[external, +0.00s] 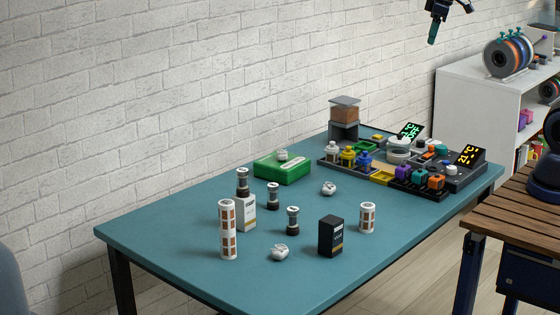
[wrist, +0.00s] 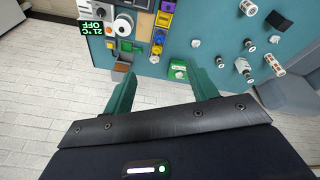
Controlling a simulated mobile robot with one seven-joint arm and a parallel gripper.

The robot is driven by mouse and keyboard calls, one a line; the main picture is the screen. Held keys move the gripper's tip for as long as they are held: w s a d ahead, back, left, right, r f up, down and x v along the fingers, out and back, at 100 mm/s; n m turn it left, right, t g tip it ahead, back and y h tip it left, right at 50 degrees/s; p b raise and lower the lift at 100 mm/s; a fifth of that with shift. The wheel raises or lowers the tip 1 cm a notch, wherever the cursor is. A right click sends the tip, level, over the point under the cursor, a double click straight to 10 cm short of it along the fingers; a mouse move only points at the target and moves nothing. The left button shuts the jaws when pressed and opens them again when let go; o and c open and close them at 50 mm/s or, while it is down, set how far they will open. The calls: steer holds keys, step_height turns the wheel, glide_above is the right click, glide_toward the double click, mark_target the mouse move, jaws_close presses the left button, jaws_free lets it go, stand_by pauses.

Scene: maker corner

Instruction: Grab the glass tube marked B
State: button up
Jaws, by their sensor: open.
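One tube (external: 242,182) stands on or just behind a white box (external: 246,211). A second tube (external: 273,196) stands to its right, and a third tube (external: 292,220) is nearer the front. In the wrist view, small dark-capped tubes (wrist: 249,45) show at the upper right. No letter is readable, so I cannot tell which is B. My gripper (external: 433,32) is high at the top right, far from the tubes. Its green fingers (wrist: 161,70) are apart with nothing between them.
The teal table (external: 170,238) also bears white-and-orange tubes (external: 228,230), a black box (external: 331,236), white crumpled-looking pieces (external: 279,253) and a green box (external: 283,170). A crowded device tray (external: 325,164) is at the back. The table's left front is clear.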

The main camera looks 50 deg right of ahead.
steer(key=w+a+f+n, duration=0.35)
steer(key=w+a, duration=0.45)
steer(key=w, duration=0.3)
steer(key=n+g, duration=0.3)
steer(key=n, duration=0.5)
glide_above(273, 196)
steer(key=d, duration=0.2)
steer(key=f, duration=3)
steer(key=shift+w+f, duration=0.3)
steer(key=shift+w, duration=0.1)
steer(key=shift+a+f, duration=0.25)
steer(key=shift+f, duration=0.3)
step_height(273, 196, down, 5)
steer(key=shift+w+a+f, duration=0.1)
steer(key=shift+w+f, duration=0.05)
steer(key=shift+f, duration=2.65)
steer(key=shift+c, duration=0.5)
